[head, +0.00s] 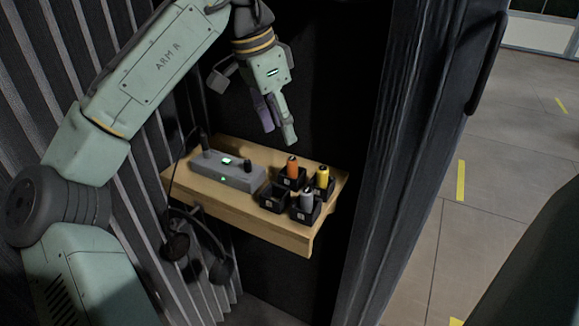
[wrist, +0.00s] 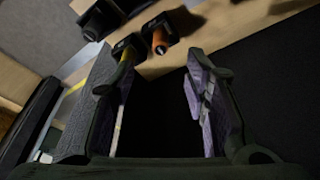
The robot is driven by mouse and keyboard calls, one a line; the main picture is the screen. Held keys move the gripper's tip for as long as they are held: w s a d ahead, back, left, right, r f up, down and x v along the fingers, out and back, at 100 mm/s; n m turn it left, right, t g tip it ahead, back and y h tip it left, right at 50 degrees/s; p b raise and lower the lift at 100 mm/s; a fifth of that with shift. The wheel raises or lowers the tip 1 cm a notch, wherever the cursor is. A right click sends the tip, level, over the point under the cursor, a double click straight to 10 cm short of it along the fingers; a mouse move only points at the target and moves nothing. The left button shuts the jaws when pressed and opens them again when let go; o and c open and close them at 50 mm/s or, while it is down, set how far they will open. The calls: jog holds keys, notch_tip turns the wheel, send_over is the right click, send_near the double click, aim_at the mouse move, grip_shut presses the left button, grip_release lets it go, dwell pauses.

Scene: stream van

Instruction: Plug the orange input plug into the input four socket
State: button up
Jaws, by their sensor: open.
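The orange plug (head: 292,167) stands upright in the back-left black holder of a small group on a wooden shelf. It also shows near the top of the wrist view (wrist: 160,41). My gripper (head: 276,126) is open and empty, above and behind the holders, apart from the plug. In the wrist view its two fingers (wrist: 160,85) are spread, with dark space between them. The front-left black holder (head: 271,198) looks empty. The small labels on the holders are too small to read, so I cannot tell which is input four.
A yellow plug (head: 322,177) and a grey plug (head: 306,198) stand in neighbouring holders. A grey box (head: 228,170) with green lights sits left on the wooden shelf (head: 250,227). Headphones (head: 220,268) hang below. A dark wall stands close behind, a dark door edge at right.

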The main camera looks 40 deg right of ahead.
aim_at(291, 159)
jog(key=x, duration=0.8)
jog(key=shift+d+f, duration=0.1)
jog(key=shift+f, duration=0.15)
jog(key=shift+c, duration=0.4)
grip_shut()
